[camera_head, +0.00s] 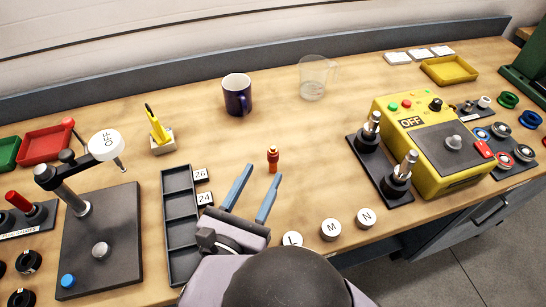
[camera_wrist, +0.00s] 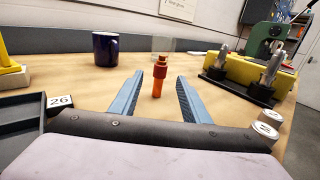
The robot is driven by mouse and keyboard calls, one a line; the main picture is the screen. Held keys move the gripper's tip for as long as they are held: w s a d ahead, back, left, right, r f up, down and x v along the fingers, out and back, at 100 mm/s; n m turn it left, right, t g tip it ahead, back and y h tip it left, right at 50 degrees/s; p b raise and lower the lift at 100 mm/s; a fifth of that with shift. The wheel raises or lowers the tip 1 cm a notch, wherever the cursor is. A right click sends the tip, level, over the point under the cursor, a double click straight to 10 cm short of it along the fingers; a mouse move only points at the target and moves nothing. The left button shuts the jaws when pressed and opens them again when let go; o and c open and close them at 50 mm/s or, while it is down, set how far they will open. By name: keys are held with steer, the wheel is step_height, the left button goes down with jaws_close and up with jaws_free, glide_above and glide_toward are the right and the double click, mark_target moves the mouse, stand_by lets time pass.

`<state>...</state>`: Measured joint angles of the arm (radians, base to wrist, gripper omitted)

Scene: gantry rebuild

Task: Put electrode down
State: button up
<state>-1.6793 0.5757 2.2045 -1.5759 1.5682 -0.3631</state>
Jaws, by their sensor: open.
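The electrode looks like the small orange-and-copper cylinder (camera_head: 273,158) standing upright on the wooden bench. It also shows in the wrist view (camera_wrist: 159,77), centred ahead of the fingers. My gripper (camera_head: 257,190) is open, its two blue fingers pointing at the cylinder from the near side. In the wrist view my gripper (camera_wrist: 157,92) has nothing clamped between its fingers, and a gap shows on either side of the cylinder. Whether the fingertips reach past the cylinder's near side I cannot tell.
A black compartment tray (camera_head: 180,220) with labels 26 and 24 lies left of my gripper. White discs L, M (camera_head: 331,229) and N lie to the right. A yellow box (camera_head: 430,145) with black posts stands further right. A dark blue mug (camera_head: 237,95) and clear beaker (camera_head: 314,78) stand behind.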

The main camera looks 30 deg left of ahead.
mark_target(271, 159)
steer(key=w, duration=0.4)
steer(key=shift+w+a+p, duration=0.25)
steer(key=shift+w+p, duration=0.1)
steer(key=shift+w, duration=0.05)
steer(key=shift+c, duration=0.4)
jaws_close()
steer(key=shift+r, duration=0.1)
step_height(271, 159, up, 10)
